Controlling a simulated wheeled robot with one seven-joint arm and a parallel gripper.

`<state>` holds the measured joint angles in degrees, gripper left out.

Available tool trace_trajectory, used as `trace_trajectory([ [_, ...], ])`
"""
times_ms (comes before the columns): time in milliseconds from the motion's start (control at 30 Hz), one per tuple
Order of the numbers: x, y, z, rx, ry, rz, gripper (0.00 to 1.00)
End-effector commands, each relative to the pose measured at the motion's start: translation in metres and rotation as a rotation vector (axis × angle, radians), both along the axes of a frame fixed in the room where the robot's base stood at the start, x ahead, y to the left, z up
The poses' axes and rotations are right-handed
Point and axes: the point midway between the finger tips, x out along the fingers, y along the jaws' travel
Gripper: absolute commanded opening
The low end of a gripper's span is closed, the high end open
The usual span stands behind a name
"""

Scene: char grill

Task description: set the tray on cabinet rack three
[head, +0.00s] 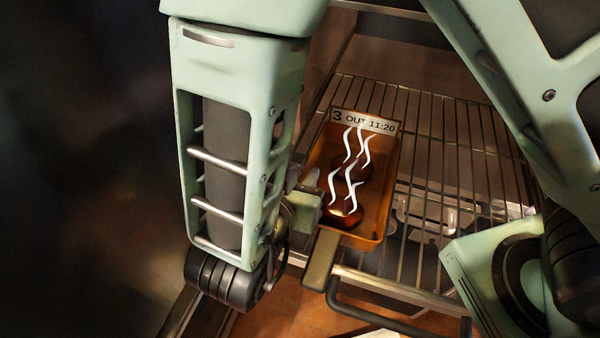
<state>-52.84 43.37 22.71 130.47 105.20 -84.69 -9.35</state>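The tray (376,205) is a copper-orange rectangular pan in the head view, with a tan-grey handle (321,260) pointing toward me. A label at its far end (365,122) reads "3 OUT 11:20". Dark round food (345,214) lies in it under white wavy steam marks. The tray is over a wire rack (430,120), its handle extending past the rack's front edge; I cannot tell whether it rests on the bars. My gripper (306,205) is at the tray's near left side, partly hidden by my wrist. Its fingers are too unclear to show whether it grips the tray.
The rack sits inside a cabinet with brown walls (325,55). A dark bar handle (390,318) crosses below the rack's front edge. Bare rack lies to the right of the tray. Pale rounded shapes (418,212) show beneath the bars. An orange-brown surface (270,320) lies below.

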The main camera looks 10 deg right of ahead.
Motion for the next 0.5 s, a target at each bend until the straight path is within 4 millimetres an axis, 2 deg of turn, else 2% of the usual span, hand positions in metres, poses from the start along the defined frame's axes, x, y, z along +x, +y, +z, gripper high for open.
trace_trajectory([
  [267, -0.004, 0.003, 0.006, 0.000, 0.000, 0.002, 0.25],
  [500, -0.037, 0.027, 0.026, 0.001, 0.002, 0.005, 0.25],
])
